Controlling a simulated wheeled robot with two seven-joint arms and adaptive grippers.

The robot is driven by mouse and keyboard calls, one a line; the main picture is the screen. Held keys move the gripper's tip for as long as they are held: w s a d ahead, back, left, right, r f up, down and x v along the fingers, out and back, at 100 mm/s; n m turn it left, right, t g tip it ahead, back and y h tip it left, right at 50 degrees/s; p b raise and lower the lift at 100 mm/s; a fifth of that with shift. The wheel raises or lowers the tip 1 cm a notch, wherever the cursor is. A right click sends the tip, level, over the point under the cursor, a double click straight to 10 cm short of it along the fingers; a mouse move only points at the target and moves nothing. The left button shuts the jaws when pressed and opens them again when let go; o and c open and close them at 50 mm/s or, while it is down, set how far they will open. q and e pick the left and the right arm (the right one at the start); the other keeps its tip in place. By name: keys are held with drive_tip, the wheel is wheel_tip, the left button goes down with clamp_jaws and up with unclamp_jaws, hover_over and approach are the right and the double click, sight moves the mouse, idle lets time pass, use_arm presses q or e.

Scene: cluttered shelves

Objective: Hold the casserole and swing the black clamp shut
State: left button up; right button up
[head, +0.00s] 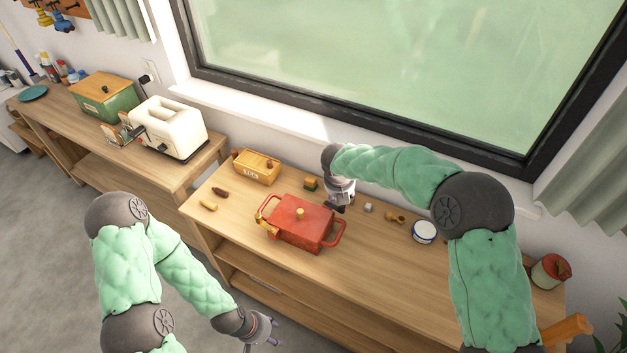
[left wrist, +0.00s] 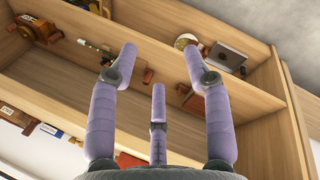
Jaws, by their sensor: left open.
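A red casserole (head: 300,222) with a red lid, a tan knob and side handles stands on the wooden shelf top.
A white-blue tin (head: 424,232) and a red can (head: 550,271) stand to the right. A toaster (head: 168,128) is on the left unit. The front right top is clear.

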sight(258, 215)
use_arm(q)
drive_tip(key=w+d+r+m, duration=0.1)
drive_tip(key=w+r, duration=0.3)
drive_tip(key=w, duration=0.3)
drive_tip(key=w+d+r+m, duration=0.1)
drive_tip(key=w+r, duration=0.3)
drive_tip(key=w, duration=0.4)
drive_tip(key=w+d+r+m, duration=0.1)
drive_tip(key=w+r+m, duration=0.1)
drive_tip(key=w+r, duration=0.2)
drive_tip(key=shift+w+d+r+y, duration=0.15)
drive_tip(key=shift+w+d+y, duration=0.05)
drive_tip(key=shift+w, duration=0.65)
drive_tip(key=shift+w+d+r+y, duration=0.1)
drive_tip(key=shift+w+d+y, duration=0.1)
drive_tip(key=shift+w, duration=0.65)
drive_tip(key=shift+y, duration=0.6)
drive_tip(key=w+r, duration=0.2)
drive_tip(key=r, duration=0.1)
drive_tip(key=w+a+r, duration=0.1)
drive_tip(key=w+r, duration=0.2)
drive_tip(key=shift+w+a+r, duration=0.15)
drive_tip(key=shift+w+r, duration=0.2)
drive_tip(key=w+a+r+n+y, duration=0.2)
drive_tip(key=w+a+r, duration=0.25)
drive_tip(key=r, duration=0.25)
wheel_tip(258, 215, down, 11)
drive_tip(key=shift+s+f, duration=0.1)
clamp_jaws()
